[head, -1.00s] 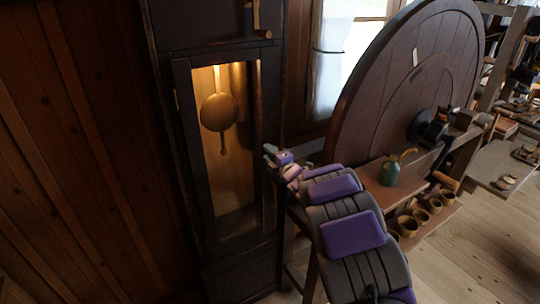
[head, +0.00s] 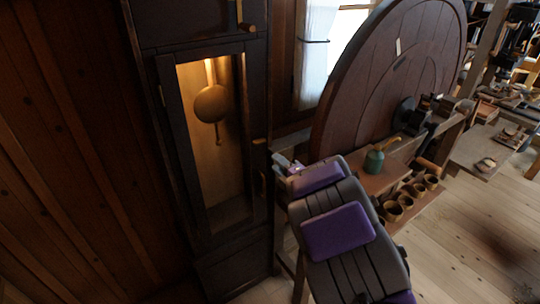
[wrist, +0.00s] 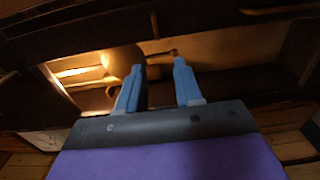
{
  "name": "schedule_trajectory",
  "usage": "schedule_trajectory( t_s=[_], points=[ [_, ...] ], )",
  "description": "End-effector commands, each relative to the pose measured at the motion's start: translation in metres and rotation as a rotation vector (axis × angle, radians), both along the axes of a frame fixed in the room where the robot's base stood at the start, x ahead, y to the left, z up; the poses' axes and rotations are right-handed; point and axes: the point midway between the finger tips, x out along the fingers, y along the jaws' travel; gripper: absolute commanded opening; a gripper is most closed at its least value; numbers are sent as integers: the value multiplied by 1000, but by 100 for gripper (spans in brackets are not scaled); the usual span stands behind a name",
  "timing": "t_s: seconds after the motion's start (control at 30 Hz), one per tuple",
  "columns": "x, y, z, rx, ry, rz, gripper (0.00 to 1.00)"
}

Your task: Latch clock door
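The tall dark clock stands left of centre in the head view. Its glazed door (head: 172,130) has a dark frame, with a round brass pendulum (head: 211,104) behind it; the pendulum also shows in the wrist view (wrist: 122,60). I cannot tell whether the door is fully closed. My gripper (head: 279,160) is just right of these fittings. In the wrist view its blue fingers (wrist: 159,85) are apart with nothing between them. Contact cannot be told.
A large round wooden wheel (head: 385,75) stands right of the clock, close to my arm. A plank wall (head: 70,150) is at left. Open floor (head: 470,250) is at lower right.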

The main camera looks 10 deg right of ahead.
Motion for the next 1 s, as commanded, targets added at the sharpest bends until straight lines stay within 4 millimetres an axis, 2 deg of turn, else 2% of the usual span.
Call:
schedule_trajectory(
  t_s=[0.13, 0.3, 0.87, 1.0],
  points=[
    [-22, -9, 0, -1, 4, 0, 35],
    [-36, -14, 0, 0, 0, 1, 35],
    [-41, -16, 0, 0, 0, 1, 35],
    [-39, -21, 3, 0, 25, -33, 35]
  ],
)
